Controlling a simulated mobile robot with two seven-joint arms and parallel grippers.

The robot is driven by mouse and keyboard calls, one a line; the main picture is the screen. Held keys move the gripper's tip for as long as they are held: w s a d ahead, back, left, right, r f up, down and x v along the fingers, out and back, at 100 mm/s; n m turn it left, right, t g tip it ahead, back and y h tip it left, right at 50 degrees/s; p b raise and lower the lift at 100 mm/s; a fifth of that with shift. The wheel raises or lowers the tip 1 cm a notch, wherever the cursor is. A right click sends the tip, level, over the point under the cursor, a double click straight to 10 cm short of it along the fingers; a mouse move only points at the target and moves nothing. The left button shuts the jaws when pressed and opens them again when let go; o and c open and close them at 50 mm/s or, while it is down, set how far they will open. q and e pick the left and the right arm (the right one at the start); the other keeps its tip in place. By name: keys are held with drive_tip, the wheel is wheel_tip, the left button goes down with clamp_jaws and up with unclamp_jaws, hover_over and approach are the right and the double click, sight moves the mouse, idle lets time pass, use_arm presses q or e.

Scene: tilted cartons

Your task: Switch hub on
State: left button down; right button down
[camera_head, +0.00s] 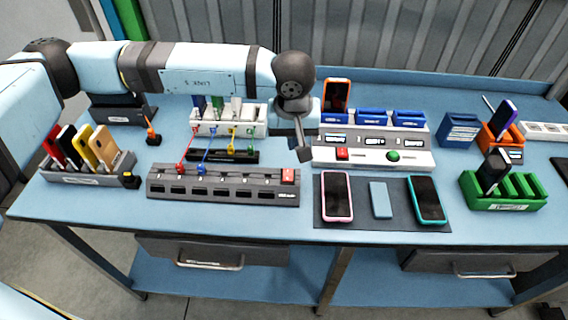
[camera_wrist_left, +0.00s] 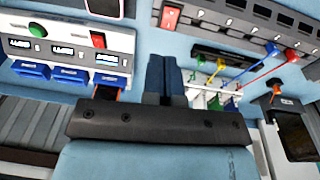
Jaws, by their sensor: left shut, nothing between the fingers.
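The grey hub (camera_head: 223,186) lies at the front middle-left of the blue table, with a row of dark ports. Its red switch (camera_head: 288,175) sits at its right end; whether it is on or off I cannot tell. In the left wrist view the red switch (camera_wrist_left: 170,17) is near the top, beyond the fingertips. My left gripper (camera_head: 304,154) is shut and empty, pointing down above the table, behind the red switch and apart from it. Its closed fingers (camera_wrist_left: 165,62) also show in the wrist view. My right gripper is not in view.
A white panel (camera_head: 374,154) with another red switch (camera_head: 342,153) and a green button (camera_head: 393,156) stands just right of my gripper. Phones lie on a dark mat (camera_head: 355,218) in front. A white strip (camera_head: 228,127) with cables stands behind the hub.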

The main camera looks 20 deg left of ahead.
use_arm(q)
drive_tip(key=shift+w+a+r+t+y, duration=0.35)
drive_tip(key=shift+w+a, duration=0.15)
drive_tip(key=shift+a, duration=0.25)
drive_tip(key=p, duration=0.3)
approach(289, 171)
drive_tip(key=f, duration=0.2)
drive_tip(key=w+f, duration=0.1)
drive_tip(key=f, duration=0.4)
drive_tip(key=shift+w+a+f, duration=0.2)
drive_tip(key=shift+a, duration=0.05)
